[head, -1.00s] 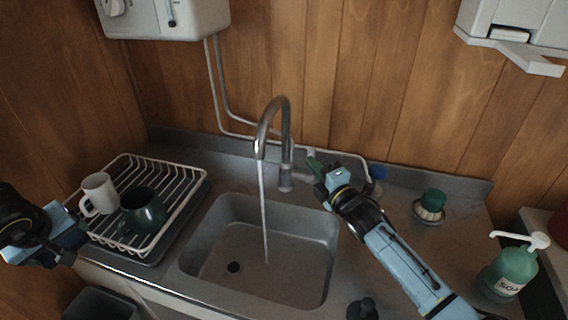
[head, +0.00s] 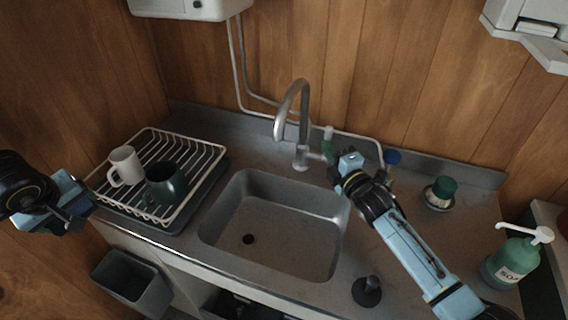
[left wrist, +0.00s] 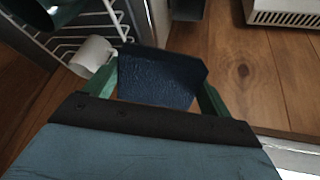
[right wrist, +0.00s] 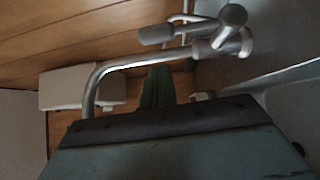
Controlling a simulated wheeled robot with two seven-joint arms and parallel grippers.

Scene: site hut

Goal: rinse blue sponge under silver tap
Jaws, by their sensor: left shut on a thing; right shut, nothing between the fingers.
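The blue sponge (left wrist: 160,78) is between the green fingers of my left gripper (left wrist: 158,85), which is shut on it. In the head view my left gripper (head: 82,212) is at the far left, in front of the dish rack; the sponge is hard to make out there. The silver tap (head: 305,115) arches over the sink (head: 270,232), and no water shows under its spout. My right gripper (head: 329,150) is shut and empty beside the tap's base, on its right. The right wrist view shows the tap (right wrist: 130,62) close to its fingers (right wrist: 158,88); contact cannot be told.
A white dish rack (head: 205,160) holds a white mug (head: 124,165) and a dark green mug (head: 165,185). A green-topped brush (head: 441,192), a soap bottle (head: 512,262) and a black plunger-like object (head: 367,291) are on the right. A grey bin (head: 132,284) stands lower left. The sink is empty.

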